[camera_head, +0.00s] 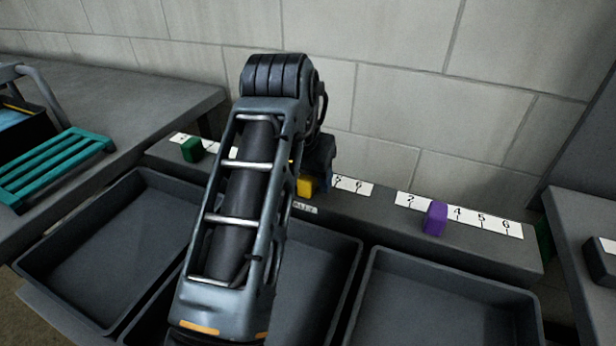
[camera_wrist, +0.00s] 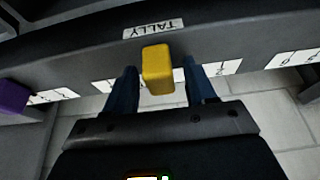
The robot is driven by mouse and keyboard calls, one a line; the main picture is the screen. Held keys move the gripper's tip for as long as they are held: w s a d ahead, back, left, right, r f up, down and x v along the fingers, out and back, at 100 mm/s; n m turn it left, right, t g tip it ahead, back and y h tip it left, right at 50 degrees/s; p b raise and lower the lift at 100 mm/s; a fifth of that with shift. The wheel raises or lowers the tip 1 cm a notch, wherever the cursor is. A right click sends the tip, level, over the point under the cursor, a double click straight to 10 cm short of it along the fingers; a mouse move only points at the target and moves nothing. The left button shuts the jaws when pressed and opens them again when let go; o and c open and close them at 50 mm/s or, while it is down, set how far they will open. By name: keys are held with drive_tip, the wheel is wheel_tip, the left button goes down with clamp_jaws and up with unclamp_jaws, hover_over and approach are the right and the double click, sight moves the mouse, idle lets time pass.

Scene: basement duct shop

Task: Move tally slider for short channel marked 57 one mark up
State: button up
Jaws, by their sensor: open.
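A yellow slider (camera_head: 305,187) sits at the middle number strip (camera_head: 359,187) of a grey rail; 5 and 6 show to its right. A TALLY label (camera_head: 305,207) is below it. In the wrist view the yellow slider (camera_wrist: 158,71) stands between the two blue fingers of my open gripper (camera_wrist: 161,78), with gaps on both sides. My arm hides much of the middle strip in the head view. A purple slider (camera_head: 435,218) sits between 2 and 4 on the right strip (camera_head: 486,222). A green slider (camera_head: 192,149) is on the left strip. I can read no 57.
Several grey trays (camera_head: 440,295) stand in front of the rail (camera_head: 390,215). A block wall (camera_head: 420,110) rises behind it. A teal slatted rack (camera_head: 55,165) lies on the left bench. A dark block (camera_head: 602,258) is on the right bench.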

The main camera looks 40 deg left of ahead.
sight(332, 193)
clamp_jaws()
idle(0.3)
drive_tip(key=shift+d, duration=0.1)
drive_tip(key=d+p, duration=0.2)
drive_tip(key=d, duration=0.1)
drive_tip(key=shift+w+r, duration=0.1)
drive_tip(key=shift+w, duration=0.3)
drive_tip(key=shift+d, duration=0.35)
unclamp_jaws()
